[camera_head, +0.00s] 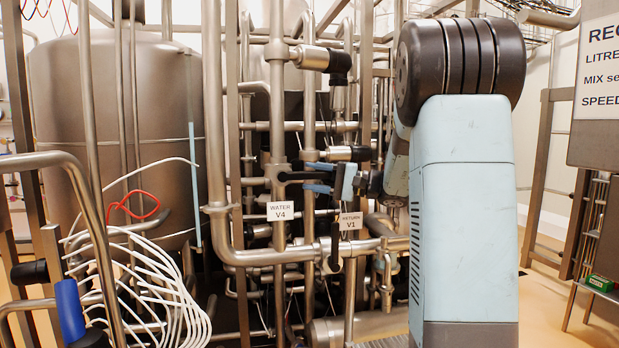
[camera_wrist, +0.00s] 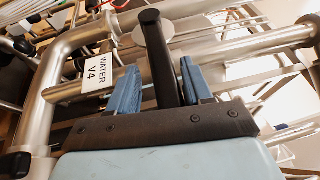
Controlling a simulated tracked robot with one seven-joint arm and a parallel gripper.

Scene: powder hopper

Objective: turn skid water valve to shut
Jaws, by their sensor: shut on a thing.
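The water valve's black lever (camera_head: 297,176) sticks out level to the right from a vertical steel pipe, above the white tag reading WATER V4 (camera_head: 280,211). My gripper (camera_head: 318,177) comes in from the right, with one blue finger above the lever and one below. In the wrist view the lever (camera_wrist: 153,35) runs between the blue fingers of my gripper (camera_wrist: 158,84), which is shut on it. The lever's near end is hidden by the gripper body. The tag (camera_wrist: 95,70) shows beside the left finger.
A second tag, RETURN V1 (camera_head: 349,221), hangs right of the water valve, with a black lever (camera_head: 335,247) pointing down close to it. Steel pipes crowd around my gripper. A large tank (camera_head: 120,115) and looped white hoses (camera_head: 150,285) stand at left.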

